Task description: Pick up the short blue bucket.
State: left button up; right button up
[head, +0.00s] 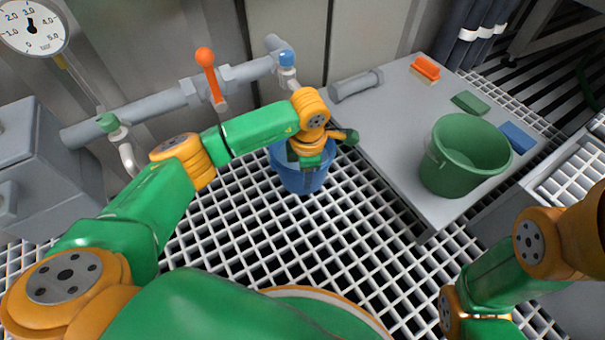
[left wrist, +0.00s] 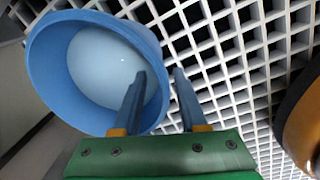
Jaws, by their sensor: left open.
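The short blue bucket (head: 299,184) stands upright on the white floor grating, below the blue-handled valve in the head view. Its open mouth fills the upper left of the left wrist view (left wrist: 47,92). My left gripper (head: 312,165) is over the bucket and partly hides its rim and mouth. In the left wrist view my left gripper (left wrist: 159,72) is open, with its two fingers apart. One finger overlaps the bucket's mouth and the other shows outside its wall, with the rim between them. Nothing is held. My right arm shows at lower right, but its gripper is out of view.
A green bucket (head: 458,160) stands on a grey platform (head: 385,135) to the right, with an orange brush (head: 425,68), a green block (head: 470,103) and a blue block (head: 517,138). Pipes with an orange-handled valve (head: 209,75) run behind. The grating (head: 260,235) in front is clear.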

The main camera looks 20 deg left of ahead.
pick_arm(q)
jog(key=shift+r, duration=0.2)
grip_shut()
dwell(1.1)
